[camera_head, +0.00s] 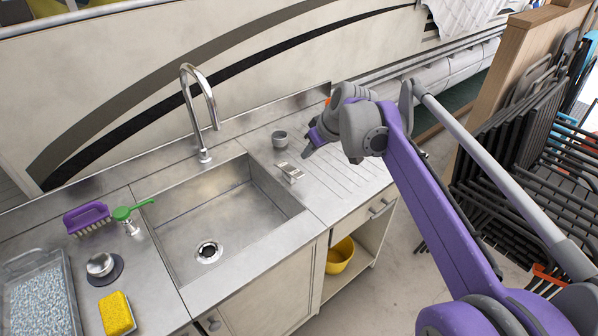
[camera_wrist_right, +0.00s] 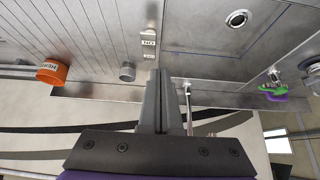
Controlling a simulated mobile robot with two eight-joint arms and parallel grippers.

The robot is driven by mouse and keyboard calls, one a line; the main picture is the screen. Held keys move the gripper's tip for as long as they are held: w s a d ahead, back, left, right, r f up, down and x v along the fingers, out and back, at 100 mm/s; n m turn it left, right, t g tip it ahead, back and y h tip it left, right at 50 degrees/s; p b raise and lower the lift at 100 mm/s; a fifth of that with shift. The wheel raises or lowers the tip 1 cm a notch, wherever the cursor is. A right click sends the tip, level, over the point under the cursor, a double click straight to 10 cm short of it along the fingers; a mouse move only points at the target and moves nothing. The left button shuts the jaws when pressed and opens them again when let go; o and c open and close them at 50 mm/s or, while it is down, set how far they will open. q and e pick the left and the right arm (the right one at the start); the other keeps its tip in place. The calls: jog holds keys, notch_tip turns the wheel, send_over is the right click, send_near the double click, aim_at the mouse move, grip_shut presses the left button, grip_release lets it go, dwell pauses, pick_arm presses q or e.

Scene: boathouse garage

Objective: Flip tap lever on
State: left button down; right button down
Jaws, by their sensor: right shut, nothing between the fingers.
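A small chrome tap (camera_head: 132,229) with a green lever (camera_head: 124,213) stands on the steel counter left of the sink. The lever lies roughly flat, its thin end pointing toward the sink. It also shows at the right of the right wrist view (camera_wrist_right: 272,92). A tall chrome gooseneck spout (camera_head: 201,105) stands behind the sink. My right gripper (camera_head: 307,153) is over the ribbed drainboard right of the sink, far from the lever. Its fingers (camera_wrist_right: 160,72) are shut and empty. My left gripper is not in view.
A purple brush (camera_head: 88,217) lies beside the lever. A yellow sponge (camera_head: 117,313), round metal-knobbed item (camera_head: 101,265) and tray (camera_head: 43,300) are nearer. A grey cup (camera_head: 280,139) and small metal block (camera_head: 290,171) are near my right gripper. The sink basin (camera_head: 215,215) is empty.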

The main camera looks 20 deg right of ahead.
jog(key=shift+w+d+r, duration=0.25)
jog(key=shift+w+d, duration=0.25)
jog(key=shift+w, duration=0.1)
send_over(294, 177)
jog(key=s, duration=0.1)
jog(key=f, duration=0.8)
jog(key=shift+s+d+f, duration=0.15)
jog(key=shift+s+d, duration=0.05)
jog(key=shift+d, duration=0.05)
jog(key=shift+s+d+f, duration=0.1)
jog(key=shift+s+f, duration=0.1)
jog(key=shift+f, duration=0.8)
jog(key=shift+s+f, duration=0.2)
jog(key=shift+f, duration=0.8)
